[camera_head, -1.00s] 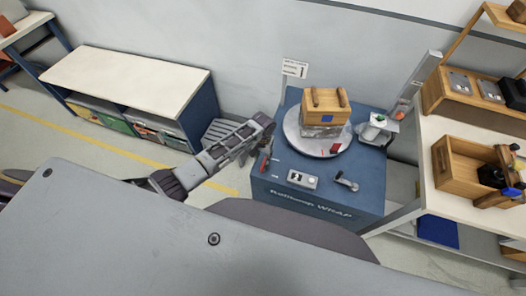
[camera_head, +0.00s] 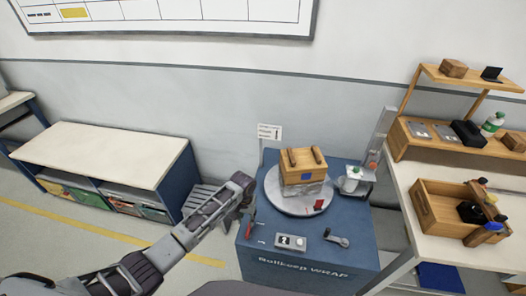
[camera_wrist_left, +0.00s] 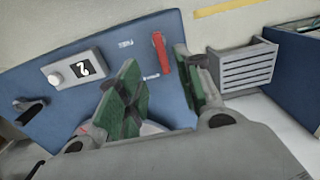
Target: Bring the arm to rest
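My left arm (camera_head: 190,232) reaches in from the lower left in the head view. Its gripper (camera_head: 243,187) is beside the left edge of the blue wrapping machine (camera_head: 310,262), near the red lever (camera_head: 250,224). In the left wrist view the two green-padded fingers (camera_wrist_left: 160,65) stand apart with nothing held between them. The red lever (camera_wrist_left: 161,53) shows beyond the gap, apart from the fingers as far as I can tell. My right gripper is in neither view.
The machine carries a round turntable (camera_head: 277,200) with a wooden box (camera_head: 302,162) on wrapped goods. A low bench (camera_head: 110,150) stands left, and a slatted grey crate (camera_head: 200,200) is beside the machine. A shelf table (camera_head: 415,178) with a wooden tray (camera_head: 430,208) stands right.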

